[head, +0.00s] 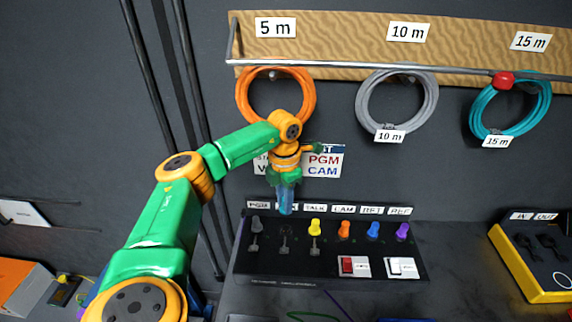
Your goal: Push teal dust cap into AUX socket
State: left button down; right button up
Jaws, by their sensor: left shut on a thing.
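My left gripper (286,203) points down over the back part of the black socket panel (262,270), at the second position from the left. It is shut on the teal dust cap, which is mostly hidden between the fingers. The fingers cover most of the label there, so I cannot read AUX. I cannot tell whether the cap touches the socket. A grey cap (256,223) stands to the left at PGM. A yellow cap (315,226) stands to the right at TALK. My right gripper is not in view.
Orange (344,228), blue (373,230) and purple (402,230) caps stand farther right. A red switch (347,265) and a white switch (402,267) sit at the panel's front. A yellow box (540,262) stands at right.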

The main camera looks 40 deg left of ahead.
pick_arm(q)
notch_tip(320, 180, down, 6)
jog(key=b, duration=0.4)
jog(key=shift+r, duration=0.15)
dwell(0.3)
dwell(0.5)
jog(key=shift+p, duration=0.3)
dwell(0.5)
jog(key=shift+f+b, duration=0.7)
jog(key=shift+f, duration=0.5)
